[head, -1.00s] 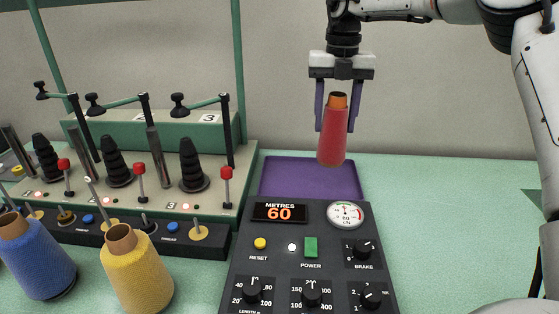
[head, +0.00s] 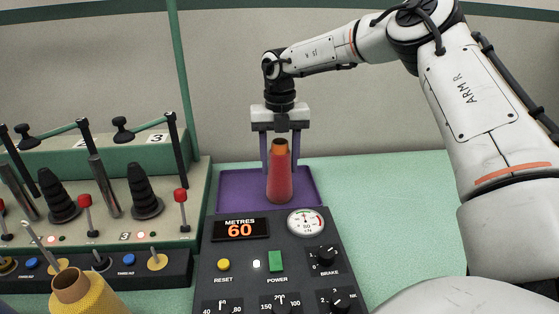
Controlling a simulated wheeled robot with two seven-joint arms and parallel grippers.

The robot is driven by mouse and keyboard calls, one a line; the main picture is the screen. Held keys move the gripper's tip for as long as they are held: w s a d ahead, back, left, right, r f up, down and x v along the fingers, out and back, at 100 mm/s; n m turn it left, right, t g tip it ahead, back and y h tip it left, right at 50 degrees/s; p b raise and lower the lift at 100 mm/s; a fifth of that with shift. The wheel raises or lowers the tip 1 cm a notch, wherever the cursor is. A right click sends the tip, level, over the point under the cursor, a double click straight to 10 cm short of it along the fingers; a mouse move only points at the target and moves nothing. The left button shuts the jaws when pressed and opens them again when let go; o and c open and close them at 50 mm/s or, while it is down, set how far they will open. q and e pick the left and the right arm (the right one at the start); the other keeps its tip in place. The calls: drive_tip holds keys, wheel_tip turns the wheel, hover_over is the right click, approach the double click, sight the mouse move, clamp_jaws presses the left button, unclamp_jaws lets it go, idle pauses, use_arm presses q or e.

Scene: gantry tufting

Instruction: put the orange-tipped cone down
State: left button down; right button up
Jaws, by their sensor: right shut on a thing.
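The orange-tipped cone (head: 279,180) is red with an orange top and stands upright over the purple tray (head: 231,190) behind the control box. My right gripper (head: 279,153) is above it, pointing down, with its fingers on both sides of the cone's upper part, shut on it. The cone's base appears at or just above the tray floor; I cannot tell whether it touches. My left gripper is not in view.
The black control box (head: 245,258) with a display reading 60 stands in front of the tray. The green machine (head: 100,205) with black cone holders is at left. A yellow cone (head: 85,295) is at the lower left. The green table (head: 390,200) is clear at right.

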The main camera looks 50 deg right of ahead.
drive_tip(key=shift+f, duration=0.1)
drive_tip(key=o, duration=1.3)
wheel_tip(320, 180, up, 12)
drive_tip(key=shift+r, duration=0.15)
